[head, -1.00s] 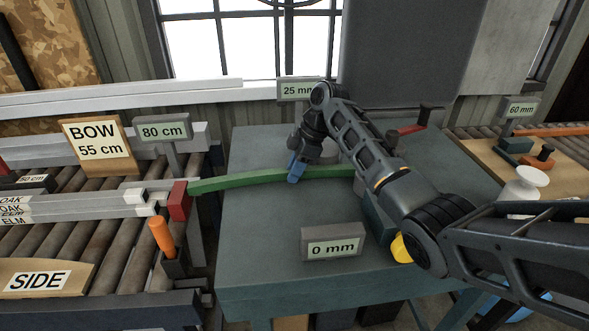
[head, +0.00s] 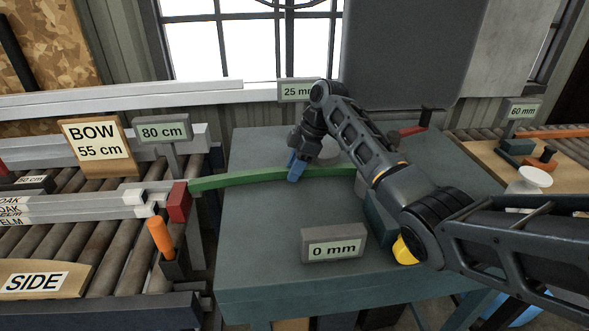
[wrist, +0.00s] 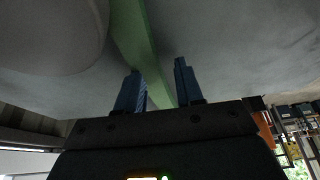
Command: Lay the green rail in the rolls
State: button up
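The green rail (head: 235,181) is long, thin and slightly curved. It lies across the teal table, its left end by the red block at the roller bed; its right part passes behind my arm. My gripper (head: 296,168) is at the rail's middle with blue fingers pointing down. In the wrist view the rail (wrist: 135,35) runs between the two fingers of my gripper (wrist: 158,80), nearer the left one, with a gap at the right. The fingers are apart. A round grey disc (head: 329,153), possibly a roll, stands just behind the gripper, partly hidden.
A "0 mm" sign (head: 334,246) stands at the table's front, and a "25 mm" sign (head: 296,90) at its back. A red block (head: 179,202) and an orange handle (head: 161,237) are at the left. The table's (head: 255,240) front left is clear.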

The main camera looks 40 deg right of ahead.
jog(key=o, duration=0.3)
jog(key=shift+b+v, duration=0.45)
jog(key=shift+v, duration=3.45)
jog(key=shift+f, duration=0.1)
